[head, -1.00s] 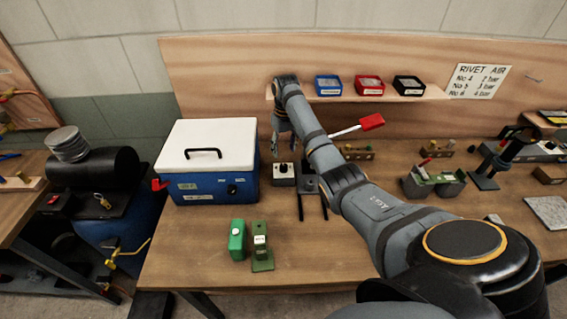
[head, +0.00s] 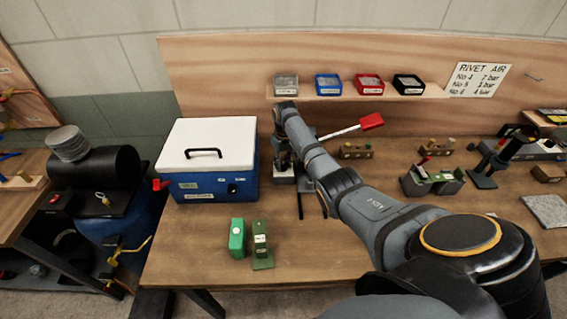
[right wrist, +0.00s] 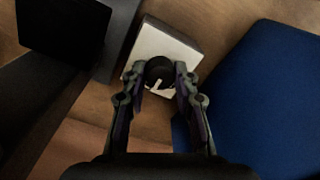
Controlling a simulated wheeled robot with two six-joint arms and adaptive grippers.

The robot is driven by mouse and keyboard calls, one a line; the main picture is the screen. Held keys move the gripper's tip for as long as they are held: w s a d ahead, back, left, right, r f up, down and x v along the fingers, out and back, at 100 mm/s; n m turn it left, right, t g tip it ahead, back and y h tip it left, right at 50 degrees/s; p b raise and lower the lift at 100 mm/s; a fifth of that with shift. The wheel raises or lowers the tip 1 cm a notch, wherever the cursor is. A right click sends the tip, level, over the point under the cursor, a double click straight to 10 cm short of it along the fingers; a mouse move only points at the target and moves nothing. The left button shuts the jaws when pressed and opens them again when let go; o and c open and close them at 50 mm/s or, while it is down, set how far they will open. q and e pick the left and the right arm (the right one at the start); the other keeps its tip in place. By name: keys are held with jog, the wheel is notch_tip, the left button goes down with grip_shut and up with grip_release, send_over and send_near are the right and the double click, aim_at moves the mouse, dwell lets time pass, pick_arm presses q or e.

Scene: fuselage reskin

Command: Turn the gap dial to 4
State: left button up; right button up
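The gap dial (right wrist: 158,72) is a round black knob with a white pointer on a small pale box (right wrist: 163,42). In the head view this box (head: 284,178) stands just right of the blue cooler-like case, mostly hidden under my right gripper (head: 284,163). In the right wrist view my right gripper (right wrist: 160,74) has its two fingers spread, one on each side of the dial. I cannot tell whether the fingertips touch it. The dial's scale marks are too small to read. My left gripper is not in view.
The blue case with a white lid (head: 208,185) stands close beside the box. A red-handled lever tool (head: 350,130) is close on the right. Green blocks (head: 238,238) stand at the front. A shelf (head: 430,92) with small bins runs behind. The front table middle is clear.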

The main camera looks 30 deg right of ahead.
grip_shut()
jog(key=shift+r, duration=0.1)
jog(key=shift+r+m+p, duration=0.1)
jog(key=shift+m+p, duration=0.8)
jog(key=m+p, duration=0.1)
jog(key=m, duration=0.1)
jog(key=shift+m+p, duration=0.3)
jog(key=shift+p, duration=0.1)
jog(key=m+p, duration=0.1)
jog(key=m, duration=0.2)
jog(key=shift+m+p, duration=0.3)
jog(key=shift+p, duration=0.1)
jog(key=shift+m+p, duration=0.65)
jog(key=shift+m, duration=1.25)
